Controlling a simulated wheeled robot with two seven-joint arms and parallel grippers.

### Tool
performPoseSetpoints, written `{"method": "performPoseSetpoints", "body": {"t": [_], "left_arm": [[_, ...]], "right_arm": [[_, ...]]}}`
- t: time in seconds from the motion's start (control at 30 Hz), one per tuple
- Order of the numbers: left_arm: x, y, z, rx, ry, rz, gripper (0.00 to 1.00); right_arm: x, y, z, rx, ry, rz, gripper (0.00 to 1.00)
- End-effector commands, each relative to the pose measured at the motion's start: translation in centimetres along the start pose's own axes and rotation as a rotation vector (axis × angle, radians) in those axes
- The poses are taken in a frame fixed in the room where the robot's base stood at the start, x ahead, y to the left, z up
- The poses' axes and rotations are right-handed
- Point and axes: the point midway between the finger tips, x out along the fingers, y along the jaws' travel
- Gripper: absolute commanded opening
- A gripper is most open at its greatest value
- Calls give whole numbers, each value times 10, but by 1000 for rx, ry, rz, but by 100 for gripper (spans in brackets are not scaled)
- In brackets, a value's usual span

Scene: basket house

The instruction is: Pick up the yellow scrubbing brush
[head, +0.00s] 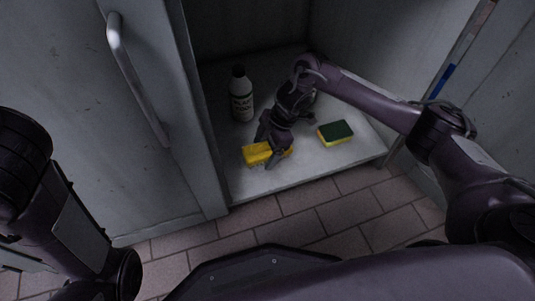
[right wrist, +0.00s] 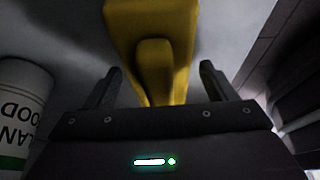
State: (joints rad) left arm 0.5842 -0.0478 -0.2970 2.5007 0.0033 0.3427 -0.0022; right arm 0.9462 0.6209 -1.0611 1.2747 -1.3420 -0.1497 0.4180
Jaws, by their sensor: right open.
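The yellow scrubbing brush (head: 257,153) lies on the white cabinet floor near its front edge, left of the middle. My right gripper (head: 268,150) reaches down over its right part, which is partly hidden in the head view. In the right wrist view the brush (right wrist: 152,50) runs between the two open fingers (right wrist: 160,85), with its handle toward the gripper body. A gap shows on each side between finger and brush, so it is not gripped. Of my left arm, parts show at the left edge of the head view; its gripper is not seen.
A white bottle with a black cap (head: 241,98) stands behind the brush to the left, and close by in the right wrist view (right wrist: 22,105). A green and yellow sponge (head: 336,133) lies right. The cabinet door (head: 95,120) stands at left, a side wall (head: 390,50) at right.

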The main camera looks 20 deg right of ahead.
Motion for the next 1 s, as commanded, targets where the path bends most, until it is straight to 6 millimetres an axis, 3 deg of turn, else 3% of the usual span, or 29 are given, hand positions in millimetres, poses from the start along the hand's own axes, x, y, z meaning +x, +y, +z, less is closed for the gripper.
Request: {"method": "performPoseSetpoints", "body": {"t": [0.13, 0.5, 0.77, 1.0], "left_arm": [[2, 0, 0, -1, 0, 0, 0], [2, 0, 0, -1, 2, 1, 0], [3, 0, 0, -1, 3, 0, 0], [22, -2, 5, 0, 4, 0, 0]], "right_arm": [[-2, 0, 0, 0, 0, 1, 77], [-2, 0, 0, 0, 0, 0, 28], [-3, 0, -1, 0, 0, 1, 27], [-26, 1, -10, -1, 0, 2, 27]]}}
